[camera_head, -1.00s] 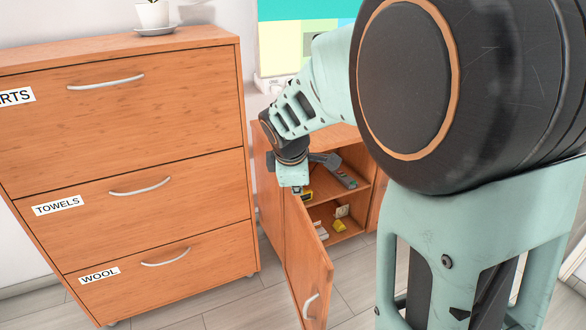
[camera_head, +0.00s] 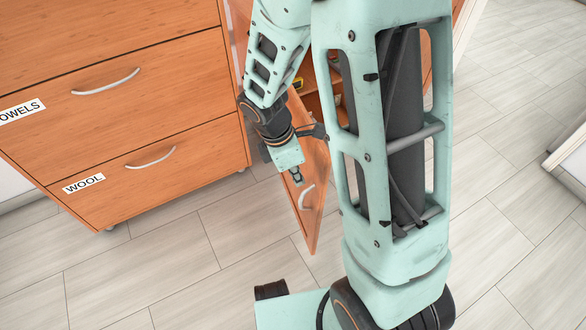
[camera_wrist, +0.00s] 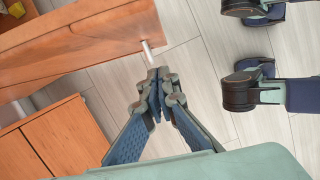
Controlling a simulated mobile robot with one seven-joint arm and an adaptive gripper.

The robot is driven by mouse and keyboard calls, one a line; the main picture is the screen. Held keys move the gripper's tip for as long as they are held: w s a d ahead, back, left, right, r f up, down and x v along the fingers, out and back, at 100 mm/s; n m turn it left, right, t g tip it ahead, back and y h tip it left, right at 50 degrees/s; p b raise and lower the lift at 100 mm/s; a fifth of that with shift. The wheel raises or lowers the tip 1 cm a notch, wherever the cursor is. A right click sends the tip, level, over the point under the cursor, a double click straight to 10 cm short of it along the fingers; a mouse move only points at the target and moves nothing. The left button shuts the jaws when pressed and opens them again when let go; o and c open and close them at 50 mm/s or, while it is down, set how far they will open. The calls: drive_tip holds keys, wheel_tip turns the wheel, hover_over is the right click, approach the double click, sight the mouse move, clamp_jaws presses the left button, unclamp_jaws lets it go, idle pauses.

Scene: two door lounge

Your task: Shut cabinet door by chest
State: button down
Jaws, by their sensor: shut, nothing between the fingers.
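The orange wooden cabinet door (camera_head: 316,160) stands open, swung out from the low cabinet toward me. Its pale curved handle (camera_head: 306,198) is on the face toward the chest. In the wrist view the door (camera_wrist: 80,45) fills the upper left, with the handle (camera_wrist: 148,50) near its end. The chest of drawers (camera_head: 190,75) stands left of the door. My gripper (camera_head: 297,178) is shut and empty, on the chest side of the door near the handle. In the wrist view my fingertips (camera_wrist: 160,76) are just below the handle; contact cannot be told. My arm hides most of the cabinet.
The chest's drawers are shut; it also shows at lower left in the wrist view (camera_wrist: 55,140). Tiled floor (camera_head: 205,240) is clear in front of the chest and to the right. A white edge (camera_head: 570,160) stands at the far right.

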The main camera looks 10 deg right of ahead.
sight(313, 172)
drive_tip(key=shift+w+d+r, duration=0.1)
drive_tip(key=shift+w+d, duration=0.05)
drive_tip(key=shift+d, duration=0.85)
drive_tip(key=shift+w+d, duration=0.15)
drive_tip(key=shift+d, duration=0.85)
